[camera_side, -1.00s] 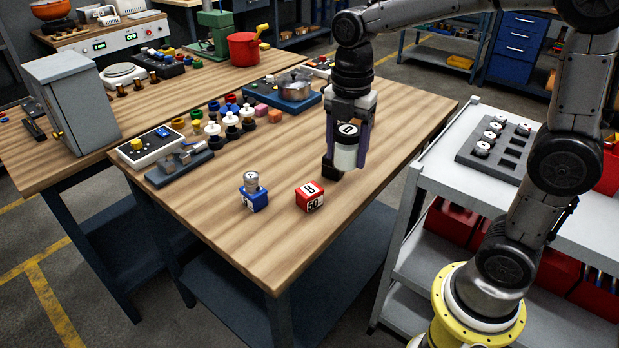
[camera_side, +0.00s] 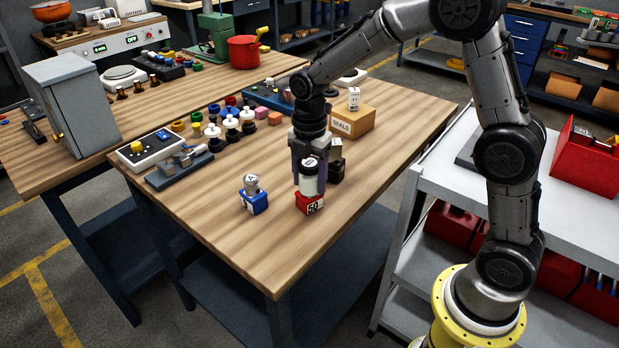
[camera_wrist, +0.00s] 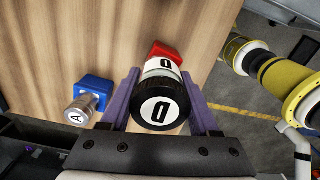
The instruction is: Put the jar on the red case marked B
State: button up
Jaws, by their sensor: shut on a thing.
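The jar (camera_side: 311,182) is white with a black lid; the lid mark looks like a D or 0 in the wrist view (camera_wrist: 158,110). My gripper (camera_side: 309,176) is shut on the jar, its purple fingers on either side in the wrist view (camera_wrist: 162,98). The red case (camera_side: 311,206) is directly under the jar, which looks upright over it. Whether the jar touches the case is not clear. The case's front shows 50; its B mark is hidden by the jar. Part of the case shows beyond the jar in the wrist view (camera_wrist: 168,50).
A blue case (camera_side: 254,203) with a silver jar marked A (camera_side: 251,184) stands to the left. A black case (camera_side: 337,168) is close behind my gripper. A cardboard SEALS box (camera_side: 353,124) carries a white jar (camera_side: 354,98). The table front is clear.

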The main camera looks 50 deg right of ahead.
jog(key=shift+f, duration=0.15)
jog(key=o, duration=1.4)
jog(key=shift+o, duration=0.2)
notch_tip(320, 180, up, 12)
jog(key=shift+f, duration=0.15)
jog(key=shift+s+r, duration=0.1)
jog(key=shift+r, duration=0.3)
jog(key=s+m+t, duration=0.5)
jog(key=s+m, duration=1.4)
jog(key=s, duration=0.5)
jog(key=shift+r+m+t, duration=0.2)
jog(key=shift+m+t, duration=0.1)
jog(key=shift+m, duration=0.1)
